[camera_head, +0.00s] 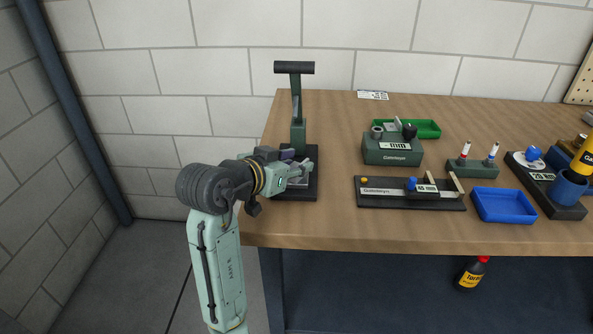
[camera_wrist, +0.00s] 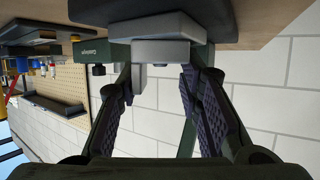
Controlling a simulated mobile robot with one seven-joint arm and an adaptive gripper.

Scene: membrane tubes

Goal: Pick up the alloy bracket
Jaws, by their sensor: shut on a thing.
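The alloy bracket (camera_wrist: 160,50) is a light grey, angular piece at the tips of my gripper's fingers in the wrist view. In the head view its grey surface shows partly beside the fingers (camera_head: 301,180), at the dark base of the lever press (camera_head: 298,130). My gripper (camera_wrist: 160,75) is shut on the bracket, with a dark ribbed finger pad showing on the right. In the head view my gripper (camera_head: 297,175) reaches in from the left, low over the press base. The fingers hide part of the bracket, and I cannot tell whether it touches the base.
A green block device (camera_head: 392,152) and a green tray (camera_head: 425,129) stand right of the press. A dark slide gauge (camera_head: 410,193) lies in front of them, with a blue tray (camera_head: 503,205) farther right.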

